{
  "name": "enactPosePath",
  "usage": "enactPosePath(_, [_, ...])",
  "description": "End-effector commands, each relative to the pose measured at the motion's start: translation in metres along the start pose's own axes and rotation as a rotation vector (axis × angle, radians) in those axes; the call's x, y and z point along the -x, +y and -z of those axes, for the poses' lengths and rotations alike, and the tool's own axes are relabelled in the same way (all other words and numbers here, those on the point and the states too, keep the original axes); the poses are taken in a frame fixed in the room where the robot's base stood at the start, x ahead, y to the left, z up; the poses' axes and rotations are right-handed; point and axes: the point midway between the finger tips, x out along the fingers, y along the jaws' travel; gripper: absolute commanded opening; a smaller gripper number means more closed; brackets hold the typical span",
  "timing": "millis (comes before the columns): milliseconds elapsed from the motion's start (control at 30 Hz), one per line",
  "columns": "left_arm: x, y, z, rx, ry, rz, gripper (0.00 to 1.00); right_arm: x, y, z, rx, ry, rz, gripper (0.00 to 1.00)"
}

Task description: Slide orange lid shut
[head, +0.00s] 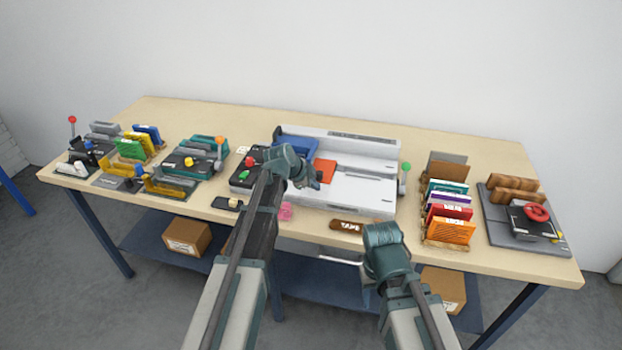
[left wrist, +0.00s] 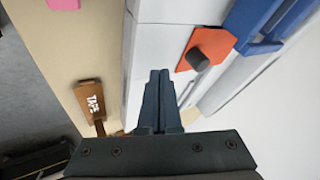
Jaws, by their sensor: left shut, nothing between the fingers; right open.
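The orange lid (head: 324,171) is a small flat plate on the white machine (head: 372,188), right of the blue part (head: 297,145). In the left wrist view the orange lid (left wrist: 216,42) carries a dark round knob (left wrist: 198,59). My left gripper (head: 315,181) is over the machine close to the lid. Its fingers (left wrist: 158,76) are shut and empty, apart from the knob in the wrist view. My right gripper (head: 366,292) is low in front of the table edge, away from the lid; its fingers are mostly hidden by the arm.
A brown TAPE piece (head: 347,226) and a pink block (head: 286,211) lie at the front edge. A lever with a green ball (head: 405,167) stands right of the machine. A rack of coloured cards (head: 449,212) is further right. Black and teal devices (head: 190,159) crowd the left.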

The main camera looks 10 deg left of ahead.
Motion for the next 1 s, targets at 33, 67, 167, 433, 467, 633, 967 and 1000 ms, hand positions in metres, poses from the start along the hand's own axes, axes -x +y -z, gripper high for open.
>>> enactPosePath(33, [0.015, -0.004, 0.001, 0.003, -0.002, 0.002, 0.00, 0.014, 0.002, -0.001, 0.000, 0.000, 0.000, 0.50])
enactPosePath(67, [0.020, -0.004, 0.001, 0.003, -0.002, 0.002, 0.00, 0.018, 0.002, -0.001, 0.000, 0.000, 0.000, 0.50])
enactPosePath(167, [0.037, -0.004, 0.002, 0.002, -0.002, 0.001, 0.00, 0.032, 0.003, -0.002, 0.000, 0.000, 0.000, 0.50])
enactPosePath(433, [0.084, -0.003, 0.001, 0.002, -0.003, 0.000, 0.00, 0.069, 0.007, -0.004, 0.000, 0.000, 0.000, 0.50])
enactPosePath(467, [0.088, -0.003, 0.001, 0.002, -0.003, 0.000, 0.00, 0.072, 0.007, -0.004, 0.000, 0.000, 0.000, 0.50])
enactPosePath(633, [0.099, -0.002, -0.001, 0.002, -0.002, 0.000, 0.00, 0.079, 0.008, -0.005, 0.000, 0.000, 0.000, 0.50])
enactPosePath(967, [0.098, 0.003, 0.001, 0.009, -0.005, -0.009, 0.00, 0.078, 0.008, -0.005, 0.000, 0.000, 0.000, 0.50])
enactPosePath(1000, [0.097, 0.010, 0.004, 0.023, -0.010, -0.021, 0.00, 0.078, 0.008, -0.005, 0.000, 0.000, 0.000, 0.50])
